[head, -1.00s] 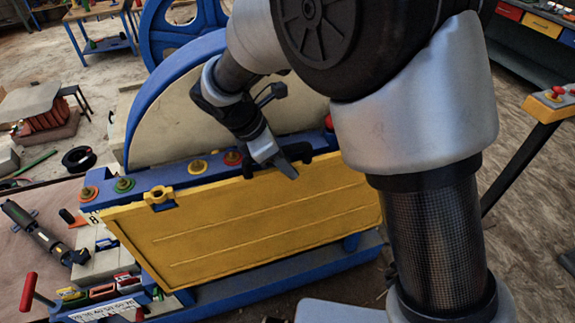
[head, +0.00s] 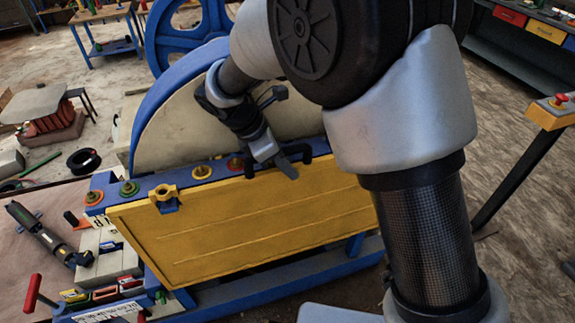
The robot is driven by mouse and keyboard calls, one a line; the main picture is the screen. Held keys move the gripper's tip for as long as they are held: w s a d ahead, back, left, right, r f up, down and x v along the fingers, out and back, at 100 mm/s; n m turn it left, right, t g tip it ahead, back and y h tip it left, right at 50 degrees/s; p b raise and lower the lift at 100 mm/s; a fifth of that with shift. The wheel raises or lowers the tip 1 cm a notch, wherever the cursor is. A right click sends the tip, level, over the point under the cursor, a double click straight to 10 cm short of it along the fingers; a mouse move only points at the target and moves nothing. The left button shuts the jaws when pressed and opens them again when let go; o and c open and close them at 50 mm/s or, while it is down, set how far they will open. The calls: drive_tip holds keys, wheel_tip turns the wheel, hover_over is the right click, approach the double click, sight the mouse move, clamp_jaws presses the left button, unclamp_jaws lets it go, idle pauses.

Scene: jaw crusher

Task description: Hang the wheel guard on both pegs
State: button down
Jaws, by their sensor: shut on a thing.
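The wheel guard is a flat yellow panel (head: 240,230) in the head view, upright along the front of the blue machine frame (head: 145,189). My gripper (head: 285,163) is shut on the guard at its top edge, by a dark handle right of the middle. A yellow hooked lug (head: 166,196) stands at the guard's top left, close to the blue rail. Whether this lug sits on a peg cannot be told. The guard's right end is hidden behind my arm, so the peg there is not visible.
Coloured round fittings (head: 130,188) line the rail's top. A large blue-rimmed wheel (head: 165,110) stands behind it. A red-handled lever (head: 35,290) and small coloured boxes are at the lower left. A post with a red button (head: 561,98) stands right. Open floor lies between.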

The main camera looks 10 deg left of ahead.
drive_tip(key=shift+f+b, duration=0.7)
drive_tip(key=shift+f, duration=0.4)
idle(0.3)
drive_tip(key=c, duration=1.6)
unclamp_jaws()
drive_tip(key=shift+o, duration=0.2)
drive_tip(key=shift+r, duration=0.1)
drive_tip(key=shift+a, duration=0.1)
